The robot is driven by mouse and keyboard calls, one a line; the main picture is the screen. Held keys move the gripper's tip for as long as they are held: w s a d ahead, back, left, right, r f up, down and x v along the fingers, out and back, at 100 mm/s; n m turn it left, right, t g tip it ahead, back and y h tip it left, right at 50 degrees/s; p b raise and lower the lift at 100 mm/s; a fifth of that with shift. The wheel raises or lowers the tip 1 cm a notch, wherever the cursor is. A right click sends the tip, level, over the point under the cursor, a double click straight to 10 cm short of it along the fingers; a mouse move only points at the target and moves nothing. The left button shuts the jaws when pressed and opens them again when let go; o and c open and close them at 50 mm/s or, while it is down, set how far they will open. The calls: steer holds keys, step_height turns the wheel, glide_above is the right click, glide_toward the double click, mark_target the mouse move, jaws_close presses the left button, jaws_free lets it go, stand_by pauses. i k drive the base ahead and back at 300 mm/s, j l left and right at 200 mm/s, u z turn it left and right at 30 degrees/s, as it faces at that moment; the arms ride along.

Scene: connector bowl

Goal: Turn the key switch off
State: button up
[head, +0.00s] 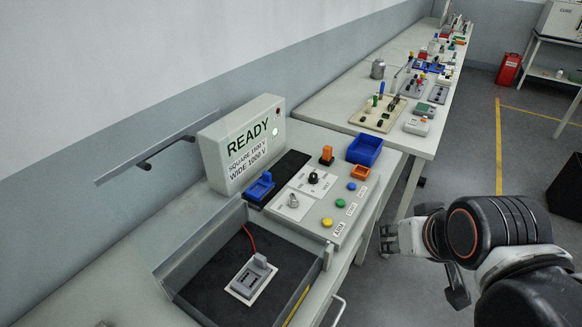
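A grey control panel (318,217) lies on the bench. On its front left, a small silver switch (293,201) stands on a pale square plate; it looks like the key switch, but its key and setting are too small to read. Behind it is a black rotary knob (313,177) on a labelled plate. My gripper (392,238) is right of the panel, past the bench edge over the floor, apart from the switch. I see nothing held.
A box with a lit green lamp reads READY (246,146). Yellow, green and blue buttons (340,203) line the panel's right side. A clear-walled bay (205,283) holds a grey connector (250,277).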

mark_target(293, 202)
steer(key=u, duration=0.4)
steer(key=i+l+u, duration=0.1)
steer(key=u, duration=0.3)
steer(key=l+u, duration=0.15)
steer(key=u, duration=0.25)
steer(key=i+l+u, duration=0.1)
steer(key=u, duration=0.3)
steer(key=l+u, duration=0.3)
steer(key=l, duration=0.45)
steer(key=l+u, duration=0.3)
steer(key=l, duration=0.45)
steer(key=k+l+u, duration=0.1)
steer(key=l+u, duration=0.25)
steer(key=l, duration=0.35)
steer(key=k+l, duration=0.1)
steer(key=l, duration=0.45)
